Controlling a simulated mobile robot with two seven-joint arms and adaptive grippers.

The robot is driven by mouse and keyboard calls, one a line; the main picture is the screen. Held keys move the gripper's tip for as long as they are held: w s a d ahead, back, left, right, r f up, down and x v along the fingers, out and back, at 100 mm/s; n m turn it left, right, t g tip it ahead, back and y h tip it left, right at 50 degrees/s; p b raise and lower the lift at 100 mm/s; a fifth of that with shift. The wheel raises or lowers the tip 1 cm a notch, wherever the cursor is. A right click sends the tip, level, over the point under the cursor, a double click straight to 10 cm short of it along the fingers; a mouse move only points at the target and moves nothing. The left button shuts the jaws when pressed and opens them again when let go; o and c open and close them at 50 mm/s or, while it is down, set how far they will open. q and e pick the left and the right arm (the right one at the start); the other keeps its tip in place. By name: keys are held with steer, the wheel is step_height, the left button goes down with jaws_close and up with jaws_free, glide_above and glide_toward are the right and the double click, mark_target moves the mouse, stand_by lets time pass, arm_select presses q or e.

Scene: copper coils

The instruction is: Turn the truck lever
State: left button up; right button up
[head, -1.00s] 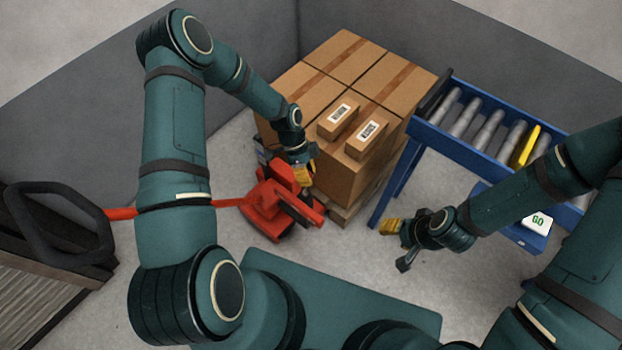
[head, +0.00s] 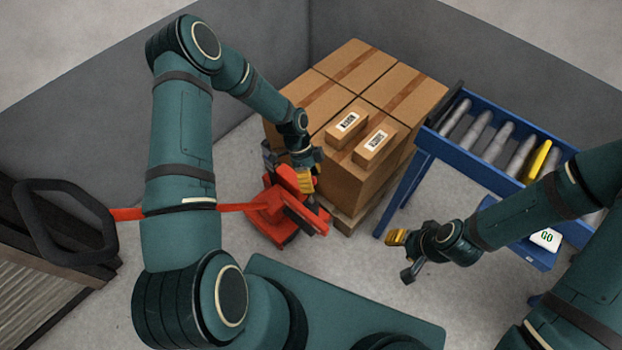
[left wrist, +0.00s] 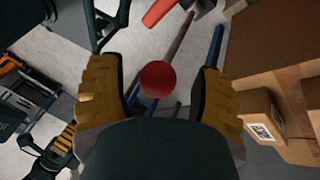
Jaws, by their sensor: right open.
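The red pallet truck (head: 277,215) stands in front of the loaded pallet, with its red shaft and black loop handle (head: 65,222) reaching left. My left gripper (head: 306,184) is over the back of the truck. In the left wrist view a round red knob (left wrist: 158,78), which looks like the lever's end, lies between the spread yellow fingers of that gripper (left wrist: 158,98), with gaps on both sides. The lever itself is hard to make out in the head view. My right gripper (head: 402,255) is open and empty, right of the truck.
Large cardboard boxes (head: 345,185) on a pallet stand close behind the truck, with two small labelled boxes on top. A blue roller conveyor (head: 470,150) with a white GO sign (head: 545,239) is at the right. Grey walls enclose the back. Bare floor lies between truck and conveyor.

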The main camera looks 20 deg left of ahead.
arm_select(q)
steer(key=v, duration=1.2)
stand_by(0.4)
steer(key=s+d+f+n+t, duration=0.2)
steer(key=s+d+n, duration=0.4)
steer(key=s+n, duration=0.1)
steer(key=s+d+f+n+t, duration=0.2)
steer(key=s+d+f+n, duration=0.1)
steer(key=s+d+n, duration=0.4)
steer(key=n, duration=0.3)
steer(key=shift+s+t+y, duration=0.3)
steer(key=shift+s, duration=0.1)
